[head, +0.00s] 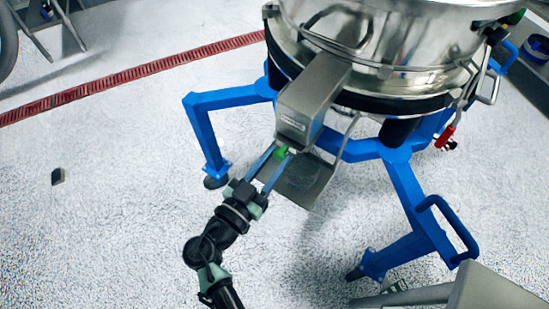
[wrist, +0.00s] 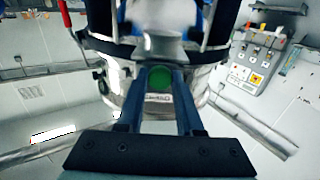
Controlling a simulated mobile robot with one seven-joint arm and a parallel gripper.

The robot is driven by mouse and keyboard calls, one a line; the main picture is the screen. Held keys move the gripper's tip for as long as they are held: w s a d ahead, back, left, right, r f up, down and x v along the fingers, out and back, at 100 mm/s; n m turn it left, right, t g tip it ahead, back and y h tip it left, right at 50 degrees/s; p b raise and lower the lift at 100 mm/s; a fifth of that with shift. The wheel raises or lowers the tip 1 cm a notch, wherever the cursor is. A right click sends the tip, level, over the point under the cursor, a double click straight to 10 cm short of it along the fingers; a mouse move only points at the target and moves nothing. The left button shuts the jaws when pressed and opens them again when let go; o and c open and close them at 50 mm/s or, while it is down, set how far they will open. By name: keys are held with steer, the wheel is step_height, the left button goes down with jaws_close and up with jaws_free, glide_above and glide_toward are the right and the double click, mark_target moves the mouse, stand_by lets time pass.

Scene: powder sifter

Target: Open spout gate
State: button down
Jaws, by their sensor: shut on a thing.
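The powder sifter (head: 400,55) is a round steel vessel on a blue frame. Its steel spout (head: 315,95) slopes down to the lower left. A small green knob (head: 281,152) sits at the spout's lower end, and I take it to be the spout gate's handle. My gripper (head: 278,158) has its two blue fingers around the green knob, shut on it. In the wrist view the green knob (wrist: 159,78) shows as a round disc between the fingers (wrist: 160,85). The gate itself is hidden, so I cannot tell how far open it is.
A flat steel tray (head: 308,180) hangs below the spout. Blue frame legs (head: 208,140) stand left and right of it. A small dark object (head: 57,176) lies on the pale floor at left. A grey surface (head: 495,290) is at the lower right.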

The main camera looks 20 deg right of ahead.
stand_by(0.4)
steer(key=b+v, duration=0.3)
steer(key=v, duration=0.1)
steer(key=shift+s+a+f, duration=0.1)
steer(key=shift+s+a, duration=0.1)
steer(key=shift+a, duration=0.15)
steer(key=shift+s+a, duration=0.2)
steer(key=c, duration=0.5)
jaws_free()
steer(key=shift+c, duration=0.2)
steer(key=v, duration=1.3)
steer(key=shift+b, duration=0.3)
